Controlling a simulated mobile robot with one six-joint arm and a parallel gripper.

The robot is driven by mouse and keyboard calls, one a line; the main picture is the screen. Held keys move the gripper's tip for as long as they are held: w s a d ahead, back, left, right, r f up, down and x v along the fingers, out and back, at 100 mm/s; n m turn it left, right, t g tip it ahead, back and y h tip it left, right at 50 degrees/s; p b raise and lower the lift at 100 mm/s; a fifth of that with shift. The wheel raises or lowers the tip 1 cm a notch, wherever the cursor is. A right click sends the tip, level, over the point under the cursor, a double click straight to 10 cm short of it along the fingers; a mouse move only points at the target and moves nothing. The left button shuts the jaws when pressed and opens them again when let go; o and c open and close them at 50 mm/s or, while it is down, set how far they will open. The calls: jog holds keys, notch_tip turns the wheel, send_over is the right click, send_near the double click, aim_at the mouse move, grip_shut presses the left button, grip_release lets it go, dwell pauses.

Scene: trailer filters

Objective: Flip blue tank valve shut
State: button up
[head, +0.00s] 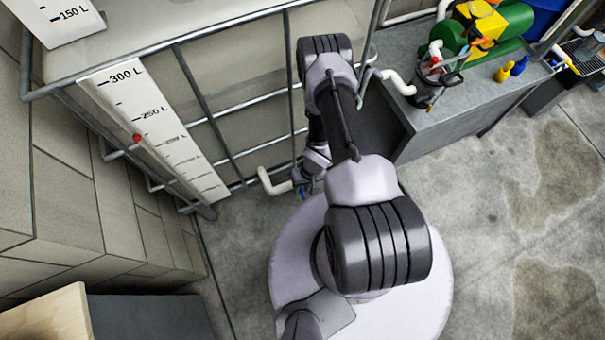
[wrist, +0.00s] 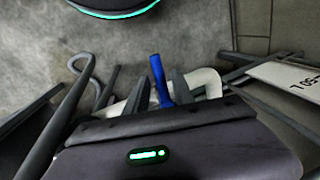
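The blue valve handle (wrist: 157,72) stands up in the wrist view, between the two fingers of my gripper (wrist: 160,90). The fingers are apart, with a narrow gap on each side of the handle, so my gripper looks open around it. A white outlet pipe (wrist: 208,82) bends behind the fingers. In the head view, the pipe (head: 270,184) comes out low at the tank (head: 245,120), and a bit of the blue handle (head: 302,193) shows beside my wrist. My arm hides most of the valve there.
The tank stands in a grey metal cage, with a litre scale (head: 160,135) on it. A grey counter (head: 440,130) at the right holds a cup of tools (head: 432,80), green cylinders (head: 500,28) and small bottles. Open concrete floor (head: 510,230) lies at the right. A tiled wall (head: 70,210) is at the left.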

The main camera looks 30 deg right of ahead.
jog(key=shift+r, duration=0.1)
jog(key=d+r+p, duration=0.1)
jog(key=r+p, duration=0.1)
jog(key=r, duration=0.3)
jog(key=d+r+p, duration=0.1)
jog(key=r+p, duration=0.2)
jog(key=r, duration=0.3)
jog(key=s+d+r+p, duration=0.1)
jog(key=r+p, duration=0.1)
jog(key=r, duration=0.4)
jog(key=shift+d, duration=0.1)
